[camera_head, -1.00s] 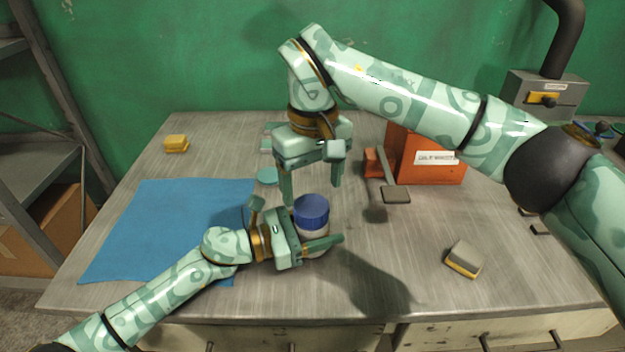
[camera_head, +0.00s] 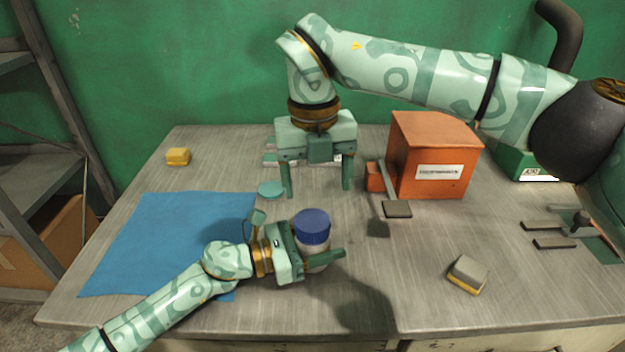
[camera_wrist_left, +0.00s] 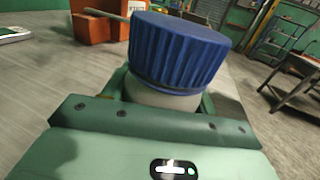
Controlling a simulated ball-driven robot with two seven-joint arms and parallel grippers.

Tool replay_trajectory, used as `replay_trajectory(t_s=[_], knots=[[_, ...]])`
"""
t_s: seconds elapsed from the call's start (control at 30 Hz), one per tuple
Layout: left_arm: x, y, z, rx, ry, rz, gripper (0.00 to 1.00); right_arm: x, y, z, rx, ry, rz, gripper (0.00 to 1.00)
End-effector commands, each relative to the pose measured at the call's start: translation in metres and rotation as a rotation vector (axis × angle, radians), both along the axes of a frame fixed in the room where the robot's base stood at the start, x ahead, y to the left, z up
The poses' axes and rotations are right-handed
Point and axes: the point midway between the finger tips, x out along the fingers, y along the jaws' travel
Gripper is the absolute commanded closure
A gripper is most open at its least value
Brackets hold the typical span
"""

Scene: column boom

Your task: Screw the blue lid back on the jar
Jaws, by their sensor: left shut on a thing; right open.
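The jar (camera_head: 314,262) stands upright on the bench with the blue lid (camera_head: 312,226) on its top. My left gripper (camera_head: 318,258) is shut around the jar's body, below the lid. In the left wrist view the ribbed blue lid (camera_wrist_left: 178,52) sits over the pale jar neck (camera_wrist_left: 165,95), looking slightly tilted; I cannot tell how tightly it sits. My right gripper (camera_head: 318,190) is open and empty, fingers pointing down, behind and above the lid, clear of it.
A blue cloth (camera_head: 165,240) lies at left with a yellow block (camera_head: 178,156) behind it. A teal disc (camera_head: 270,190) lies behind the jar. A grey-yellow block (camera_head: 468,274) lies right.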

Motion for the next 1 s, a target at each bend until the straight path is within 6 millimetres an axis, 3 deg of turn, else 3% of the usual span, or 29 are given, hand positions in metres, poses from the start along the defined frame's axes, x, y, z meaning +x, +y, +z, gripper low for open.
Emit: replay_trajectory(t_s=[0.2, 0.43, 0.6, 1.0], knots=[[0.0002, 0.0003, -0.0007, 0.001, -0.001, 0.001, 1.00, -0.0019, 0.0032, -0.0051, 0.012, 0.045, 0.691, 0.27], [0.0002, 0.0003, -0.0006, 0.001, -0.001, 0.001, 1.00, -0.0026, 0.0071, -0.0051, 0.024, 0.052, 1.223, 0.27], [0.0002, 0.0003, -0.0006, 0.001, -0.001, 0.001, 1.00, -0.0021, 0.0073, -0.0051, 0.019, 0.051, 1.390, 0.27], [0.0002, 0.0003, -0.0005, 0.001, -0.001, 0.001, 1.00, -0.0022, 0.0073, -0.0063, 0.019, 0.052, 1.414, 0.27]])
